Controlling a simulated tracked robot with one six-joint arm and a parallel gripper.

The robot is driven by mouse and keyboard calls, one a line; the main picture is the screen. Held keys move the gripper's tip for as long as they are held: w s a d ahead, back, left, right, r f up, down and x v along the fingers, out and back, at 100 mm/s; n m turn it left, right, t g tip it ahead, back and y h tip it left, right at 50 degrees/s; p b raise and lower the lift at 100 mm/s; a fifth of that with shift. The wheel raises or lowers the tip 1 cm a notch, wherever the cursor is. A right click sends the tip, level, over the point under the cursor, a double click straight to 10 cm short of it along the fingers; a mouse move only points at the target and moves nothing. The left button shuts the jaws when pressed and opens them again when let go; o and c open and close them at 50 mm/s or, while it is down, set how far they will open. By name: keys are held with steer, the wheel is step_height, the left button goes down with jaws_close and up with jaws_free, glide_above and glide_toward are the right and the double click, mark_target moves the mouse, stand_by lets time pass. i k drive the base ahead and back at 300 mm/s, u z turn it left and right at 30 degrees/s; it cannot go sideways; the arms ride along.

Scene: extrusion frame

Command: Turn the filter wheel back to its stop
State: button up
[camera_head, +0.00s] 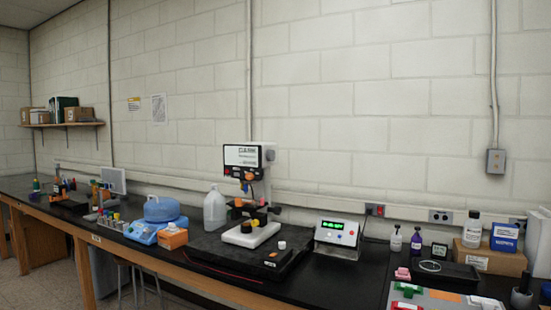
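A white and black bench instrument (266,157) stands on a black mat (215,250) in the middle of the bench. A white base with a dark round part (246,228) lies in front of the instrument. My gripper is not in view.
The long black bench (340,277) runs along a white block wall. A clear jug (215,208), a blue container (162,210) and an orange box (173,238) stand left of the instrument. A control box with a green display (337,233) stands right. Bottles, boxes and trays crowd the right end.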

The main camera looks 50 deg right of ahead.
mark_target(270, 156)
steer(key=z, duration=1.65)
steer(key=i, duration=1)
steer(key=k, duration=0.5)
steer(key=z, duration=0.35)
